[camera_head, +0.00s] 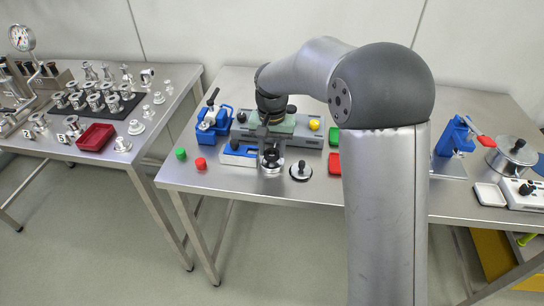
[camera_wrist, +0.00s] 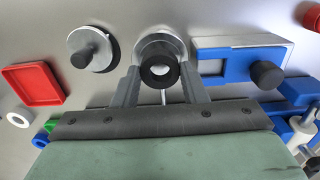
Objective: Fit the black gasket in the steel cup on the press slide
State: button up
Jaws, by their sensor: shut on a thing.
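The black gasket (camera_wrist: 159,71) is a thick ring with an open centre. My gripper (camera_wrist: 160,76) is shut on it, one finger on each side. The steel cup (camera_wrist: 157,41) is just beyond the gasket in the wrist view, its rim partly covered by it. I cannot tell whether gasket and cup touch. The blue and white press slide (camera_wrist: 236,62) with its black knob lies right of the cup.
A steel disc with a black knob (camera_head: 300,171) lies right of the cup. A red tray (camera_head: 334,163) is farther right. Green (camera_head: 181,153) and red (camera_head: 200,163) caps lie left. A blue clamp fixture (camera_head: 213,120) stands behind. The bench's front edge is close.

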jog(key=shift+r+p, duration=1.35)
jog(key=shift+r, duration=0.8)
